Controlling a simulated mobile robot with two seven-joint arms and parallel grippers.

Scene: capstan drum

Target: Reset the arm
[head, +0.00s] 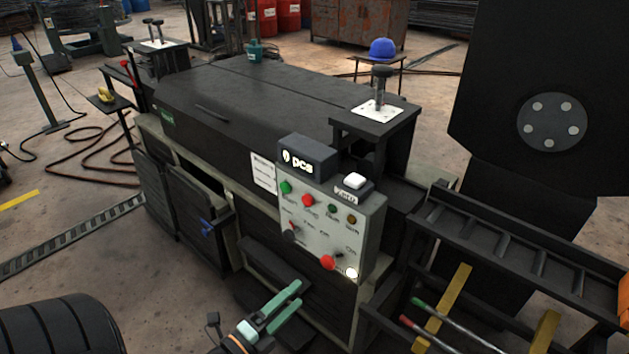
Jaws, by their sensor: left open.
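My left gripper (298,292) shows at the lower middle of the head view, with pale green fingers pointing up and to the right. Its fingers are a little apart and nothing shows between them. In the picture it is below and left of the grey control panel (311,232), against the dark lower front of the machine. I cannot tell how far it is from the machine. My right gripper is not in view.
The long dark machine (235,95) fills the middle. The panel carries several buttons, with a white button (354,181) on a box above. A dark rack (520,245) stands at right, a dark drum (60,325) at lower left. Open floor (60,215) lies left.

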